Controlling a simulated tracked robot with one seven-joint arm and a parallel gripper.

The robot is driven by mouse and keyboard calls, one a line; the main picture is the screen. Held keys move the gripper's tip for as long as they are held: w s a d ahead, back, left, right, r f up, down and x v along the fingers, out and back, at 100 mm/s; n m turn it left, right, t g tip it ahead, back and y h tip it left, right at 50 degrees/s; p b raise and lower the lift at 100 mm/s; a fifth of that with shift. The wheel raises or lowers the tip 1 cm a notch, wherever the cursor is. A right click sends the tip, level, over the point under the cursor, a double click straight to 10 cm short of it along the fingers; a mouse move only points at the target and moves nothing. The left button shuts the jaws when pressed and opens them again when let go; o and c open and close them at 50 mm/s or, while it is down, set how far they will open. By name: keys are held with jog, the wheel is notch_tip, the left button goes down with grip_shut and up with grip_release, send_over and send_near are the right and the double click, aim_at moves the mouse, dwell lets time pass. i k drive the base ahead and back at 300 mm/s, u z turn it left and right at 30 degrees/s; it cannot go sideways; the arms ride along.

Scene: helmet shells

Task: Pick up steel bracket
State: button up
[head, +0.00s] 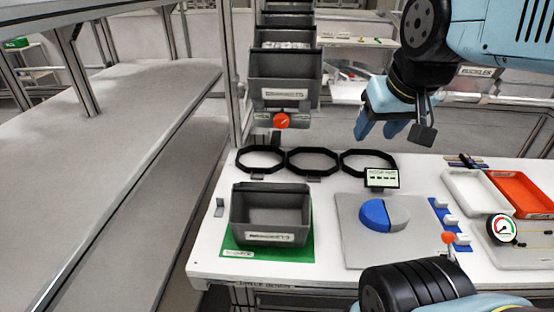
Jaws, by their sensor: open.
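A small grey metal piece (219,207), which looks like a steel bracket, stands on the white table near its left edge, just left of the dark grey bin (270,211). That bin sits on a green mat, has a label on its front and looks empty. My gripper (402,132) is at the upper right, raised above the back of the table and well away from the grey piece. It is open, and nothing shows between its fingers. Another labelled dark bin (284,66) is on the rack behind; its contents are hidden.
Black octagonal rings (312,160) line the table's back. A grey plate (385,249) bears a blue and grey disc (384,215), with a small display (381,178) behind. White (475,208) and orange (523,190) trays and a gauge (502,228) are at right. A shelf (130,110) stands left.

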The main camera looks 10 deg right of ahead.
aim_at(220, 201)
jog(key=u, duration=0.1)
jog(key=k, duration=0.5)
jog(key=u, duration=0.8)
jog(key=i, duration=0.55)
jog(key=u, duration=0.2)
